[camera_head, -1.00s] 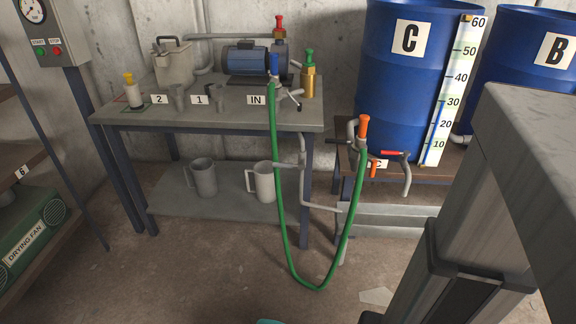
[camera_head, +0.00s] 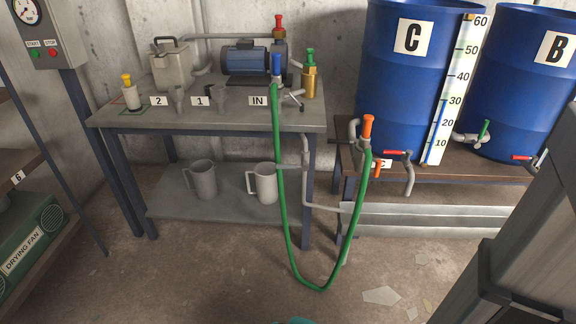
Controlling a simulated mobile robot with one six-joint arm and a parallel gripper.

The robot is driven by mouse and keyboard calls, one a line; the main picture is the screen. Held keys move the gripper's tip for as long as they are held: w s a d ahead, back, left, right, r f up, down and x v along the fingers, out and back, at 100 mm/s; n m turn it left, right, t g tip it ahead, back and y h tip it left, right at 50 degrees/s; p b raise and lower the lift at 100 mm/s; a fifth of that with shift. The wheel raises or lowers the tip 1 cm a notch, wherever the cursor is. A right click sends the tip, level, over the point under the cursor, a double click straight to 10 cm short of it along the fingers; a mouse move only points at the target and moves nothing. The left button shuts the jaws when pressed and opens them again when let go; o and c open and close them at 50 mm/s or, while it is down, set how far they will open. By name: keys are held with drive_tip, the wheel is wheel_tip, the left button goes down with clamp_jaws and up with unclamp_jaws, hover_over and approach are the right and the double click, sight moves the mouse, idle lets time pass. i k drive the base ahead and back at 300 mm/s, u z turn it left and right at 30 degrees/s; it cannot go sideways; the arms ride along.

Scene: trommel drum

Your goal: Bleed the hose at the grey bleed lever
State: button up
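A green hose (camera_head: 283,205) hangs in a U between the bench and drum C. Its left end meets a blue-topped coupling (camera_head: 276,68) beside the IN label (camera_head: 258,101). Its right end meets an orange-topped coupling (camera_head: 367,128) at the outlet of blue drum C (camera_head: 395,95). A small grey lever (camera_head: 296,97) with a dark tip sits just right of the blue-topped coupling; it seems to be the bleed lever, but its exact position is too small to tell.
The bench (camera_head: 225,121) also carries a pump (camera_head: 245,58), a grey canister (camera_head: 171,66) and a brass fitting with a green top (camera_head: 309,78). Two jugs stand on its lower shelf. Drum B (camera_head: 525,90) is at right. My arm fills the lower right.

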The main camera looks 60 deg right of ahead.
sight(286, 167)
drive_tip(key=u, duration=0.05)
drive_tip(key=i, duration=1)
drive_tip(key=z, duration=0.05)
